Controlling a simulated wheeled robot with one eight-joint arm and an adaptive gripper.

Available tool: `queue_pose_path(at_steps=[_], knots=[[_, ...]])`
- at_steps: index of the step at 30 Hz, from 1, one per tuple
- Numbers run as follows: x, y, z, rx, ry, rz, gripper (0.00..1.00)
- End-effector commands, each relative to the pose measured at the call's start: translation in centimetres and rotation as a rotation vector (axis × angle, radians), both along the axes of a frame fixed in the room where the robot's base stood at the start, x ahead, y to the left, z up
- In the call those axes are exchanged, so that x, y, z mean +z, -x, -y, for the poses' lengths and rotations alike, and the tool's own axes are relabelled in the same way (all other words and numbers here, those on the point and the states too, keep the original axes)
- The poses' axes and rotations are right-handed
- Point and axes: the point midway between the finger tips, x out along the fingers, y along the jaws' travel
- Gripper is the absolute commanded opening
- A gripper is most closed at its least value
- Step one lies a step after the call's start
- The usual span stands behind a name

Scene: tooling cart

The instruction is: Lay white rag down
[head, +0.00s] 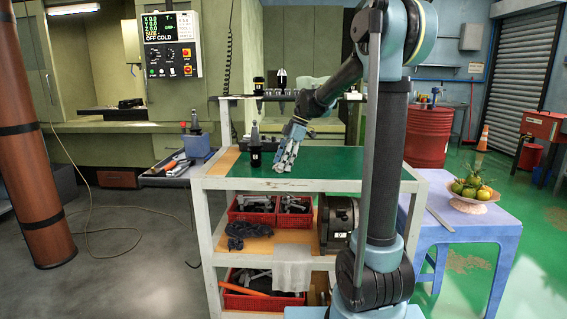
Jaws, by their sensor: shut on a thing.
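My gripper (287,156) is low over the green top (335,165) of the tooling cart, left of its middle, pointing down. It is shut on a small pale thing that looks like the white rag (282,166). The rag's outline is hard to tell from the pale fingers at this size. Its lower end is at or just above the green surface; I cannot tell if it touches. Another pale grey-white cloth (293,268) hangs over the edge of the cart's middle shelf.
A dark tool holder (255,150) stands on the cart top, left of my gripper. More holders (282,82) stand on the raised back shelf. Red bins (251,217) fill lower shelves. A blue table (462,228) with a fruit bowl (470,203) stands right. The green top right of my gripper is clear.

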Motion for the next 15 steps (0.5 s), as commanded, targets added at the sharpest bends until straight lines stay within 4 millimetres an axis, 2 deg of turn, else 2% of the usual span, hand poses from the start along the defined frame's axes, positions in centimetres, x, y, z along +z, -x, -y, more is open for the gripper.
queue_pose_path(at_steps=[7,8,10,11,15], knots=[[-0.07,0.01,0.01,0.0,0.0,0.0,0.3],[-0.06,0.01,0.0,0.0,0.0,0.0,0.54],[-0.06,0.01,0.0,0.0,0.0,0.0,0.69],[-0.06,0.01,0.0,0.0,0.0,0.0,0.72],[-0.06,0.01,0.0,0.0,0.0,0.0,0.72]])
